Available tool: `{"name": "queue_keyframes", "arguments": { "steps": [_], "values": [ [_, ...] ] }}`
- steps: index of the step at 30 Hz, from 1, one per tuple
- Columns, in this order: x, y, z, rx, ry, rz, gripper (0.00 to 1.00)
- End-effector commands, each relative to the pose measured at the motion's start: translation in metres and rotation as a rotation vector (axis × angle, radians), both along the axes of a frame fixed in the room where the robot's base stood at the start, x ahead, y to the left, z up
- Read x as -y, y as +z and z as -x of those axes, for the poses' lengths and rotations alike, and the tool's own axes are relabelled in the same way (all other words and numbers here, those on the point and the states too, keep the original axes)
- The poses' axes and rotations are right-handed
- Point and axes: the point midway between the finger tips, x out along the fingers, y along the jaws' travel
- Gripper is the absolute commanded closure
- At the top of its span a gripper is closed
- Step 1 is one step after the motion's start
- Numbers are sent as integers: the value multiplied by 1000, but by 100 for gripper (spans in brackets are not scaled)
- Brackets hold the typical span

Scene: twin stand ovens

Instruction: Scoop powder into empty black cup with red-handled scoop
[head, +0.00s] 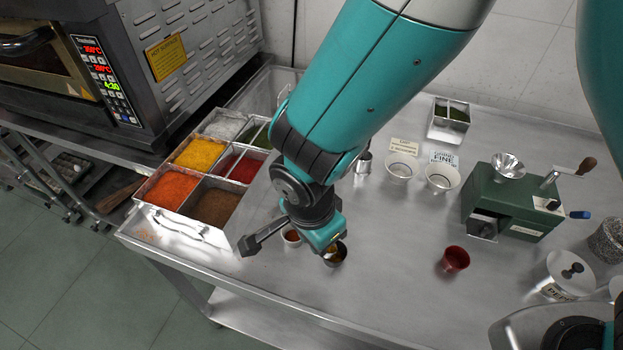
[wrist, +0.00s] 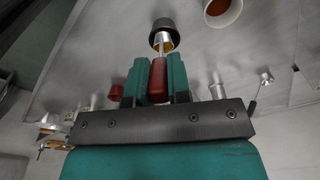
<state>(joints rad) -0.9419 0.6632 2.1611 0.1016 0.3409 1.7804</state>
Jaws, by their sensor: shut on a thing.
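My gripper (head: 322,236) is low over the steel table's front part. In the wrist view its two teal fingers (wrist: 159,72) are shut on the red handle of the scoop (wrist: 158,82). The scoop's metal end points to the black cup (wrist: 164,25) and overlaps its mouth; I cannot tell whether it is inside or above. Orange-yellow shows at the mouth, in the scoop or the cup. The black cup also shows in the head view (head: 342,254), partly hidden by my gripper. A white cup with red-brown powder (head: 291,237) stands just left of it.
A steel bin (head: 160,206) with several powder compartments stands at left, beside the oven (head: 160,70). A red cup (head: 455,259), a green grinder (head: 512,205) and two white bowls (head: 441,178) stand to the right. The table between my gripper and the red cup is clear.

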Motion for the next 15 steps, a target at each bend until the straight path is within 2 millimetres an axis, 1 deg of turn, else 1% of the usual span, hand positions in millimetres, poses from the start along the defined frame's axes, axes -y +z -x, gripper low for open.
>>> {"name": "queue_keyframes", "arguments": {
  "steps": [15],
  "values": [
    [12,7,-10,-99,-4,-120,100]
  ]
}}
